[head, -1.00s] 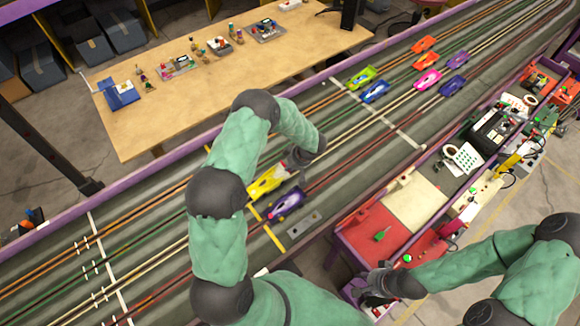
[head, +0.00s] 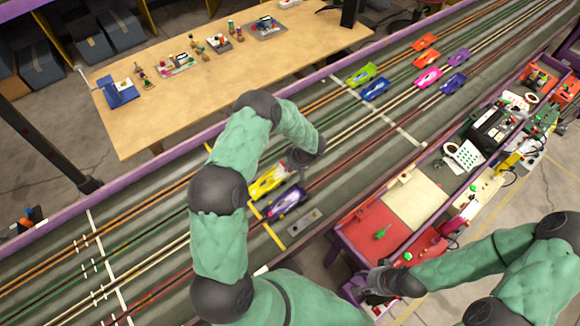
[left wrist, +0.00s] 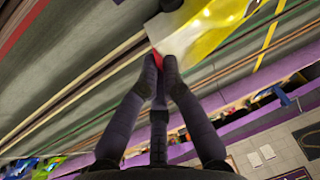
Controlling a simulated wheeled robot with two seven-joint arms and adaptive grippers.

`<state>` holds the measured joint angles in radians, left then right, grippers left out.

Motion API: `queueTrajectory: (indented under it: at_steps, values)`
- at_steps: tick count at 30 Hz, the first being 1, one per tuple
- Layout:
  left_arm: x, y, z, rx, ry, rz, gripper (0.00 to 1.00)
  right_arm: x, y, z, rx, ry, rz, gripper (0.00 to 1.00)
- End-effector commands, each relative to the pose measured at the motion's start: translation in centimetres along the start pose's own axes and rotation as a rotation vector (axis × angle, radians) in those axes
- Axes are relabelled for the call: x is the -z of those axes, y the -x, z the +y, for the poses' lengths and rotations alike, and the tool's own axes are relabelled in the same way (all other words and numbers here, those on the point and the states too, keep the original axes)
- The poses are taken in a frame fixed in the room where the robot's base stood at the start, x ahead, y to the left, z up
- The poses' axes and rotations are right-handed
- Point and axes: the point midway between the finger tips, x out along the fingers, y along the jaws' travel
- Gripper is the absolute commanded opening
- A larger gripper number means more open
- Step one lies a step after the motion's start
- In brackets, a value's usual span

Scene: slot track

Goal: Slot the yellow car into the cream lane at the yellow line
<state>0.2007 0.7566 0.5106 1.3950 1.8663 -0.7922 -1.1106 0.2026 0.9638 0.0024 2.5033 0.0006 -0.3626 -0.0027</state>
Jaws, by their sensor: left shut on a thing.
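The yellow car (head: 268,181) is near the yellow line (head: 273,235), which crosses the track. My left gripper (head: 297,160) is at the car's right-hand end. In the left wrist view, the fingers (left wrist: 159,62) are shut on a red and white end part of the yellow car (left wrist: 215,28). The cream lane (head: 150,263) runs along the track; it also shows in the left wrist view (left wrist: 75,99). I cannot tell whether the car touches the track. My right gripper (head: 352,288) is low, beside the red tray, its fingers unclear.
A purple car (head: 287,203) stands close beside the yellow car. A grey plate (head: 302,221) lies near it. Several other cars, such as the green one (head: 361,76), stand further up the track. A red and cream tray (head: 362,228) stands at the right edge.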

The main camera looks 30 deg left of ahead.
Motion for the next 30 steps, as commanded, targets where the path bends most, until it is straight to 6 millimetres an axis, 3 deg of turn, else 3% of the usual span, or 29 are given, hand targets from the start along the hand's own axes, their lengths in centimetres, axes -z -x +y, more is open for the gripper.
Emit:
queueTrajectory:
  at_steps: [2,6,19,30]
  values:
    - [0.0,-0.2,0.0,0.000,0.000,0.001,0.00,0.0,-0.1,0.0,0.000,0.000,0.000,0.40]
    - [0.0,-0.1,0.1,0.000,0.001,0.001,0.35,0.0,-0.1,0.0,0.000,0.000,0.000,0.40]
    - [-0.1,0.5,0.1,-0.001,0.001,0.000,0.35,0.0,-0.1,0.0,0.000,0.000,0.000,0.40]
    - [0.0,7.1,0.1,-0.003,0.000,0.002,0.35,0.0,-0.1,0.0,0.000,0.000,0.000,0.40]
